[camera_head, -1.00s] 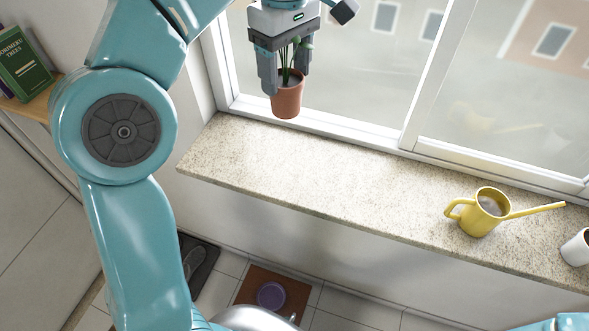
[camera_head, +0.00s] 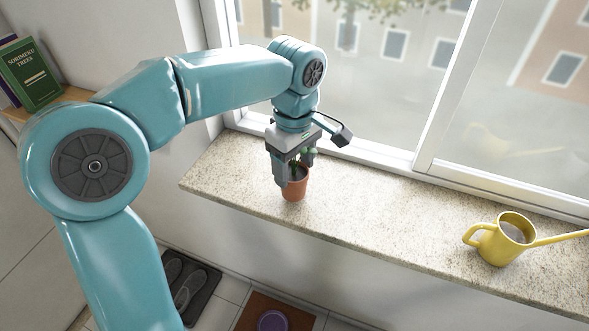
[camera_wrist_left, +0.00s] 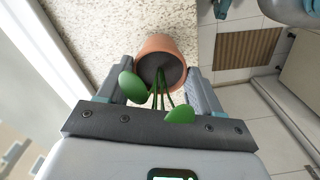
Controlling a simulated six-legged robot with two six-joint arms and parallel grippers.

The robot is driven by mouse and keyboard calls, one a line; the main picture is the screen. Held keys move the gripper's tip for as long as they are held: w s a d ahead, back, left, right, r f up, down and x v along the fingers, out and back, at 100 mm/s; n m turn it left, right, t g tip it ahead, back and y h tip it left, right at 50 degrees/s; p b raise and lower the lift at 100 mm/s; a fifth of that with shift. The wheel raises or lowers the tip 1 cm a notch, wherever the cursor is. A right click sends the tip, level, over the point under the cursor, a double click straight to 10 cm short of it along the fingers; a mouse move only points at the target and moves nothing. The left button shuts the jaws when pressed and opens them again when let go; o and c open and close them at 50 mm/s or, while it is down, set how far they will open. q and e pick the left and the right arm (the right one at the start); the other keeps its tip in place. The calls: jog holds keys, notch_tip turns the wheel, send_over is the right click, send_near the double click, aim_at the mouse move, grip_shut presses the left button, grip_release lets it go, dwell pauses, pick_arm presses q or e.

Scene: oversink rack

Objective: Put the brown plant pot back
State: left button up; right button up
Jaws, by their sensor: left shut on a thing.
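The brown plant pot (camera_head: 294,187) holds a small green plant and is upright at the left part of the stone windowsill (camera_head: 385,212). My left gripper (camera_head: 293,172) comes down over it from above, its fingers on either side of the pot and shut on it. In the left wrist view the pot (camera_wrist_left: 165,48) sits between the two fingers, with dark soil and green leaves (camera_wrist_left: 133,86) toward the gripper's palm. I cannot tell whether the pot's base touches the sill. My right gripper is not in view.
A yellow watering can (camera_head: 503,240) stands on the sill at the right. The window (camera_head: 420,120) runs along the sill's back edge. Books (camera_head: 30,75) sit on a shelf at the far left. The sill between pot and can is clear.

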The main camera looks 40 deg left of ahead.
pick_arm(q)
jog(key=shift+a+f, duration=0.15)
jog(key=shift+f, duration=0.55)
jog(key=o, duration=1.2)
jog(key=shift+f, duration=0.15)
jog(key=shift+r, duration=0.25)
notch_tip(320, 180, up, 12)
jog(key=shift+f+p, duration=0.1)
jog(key=shift+p, duration=0.8)
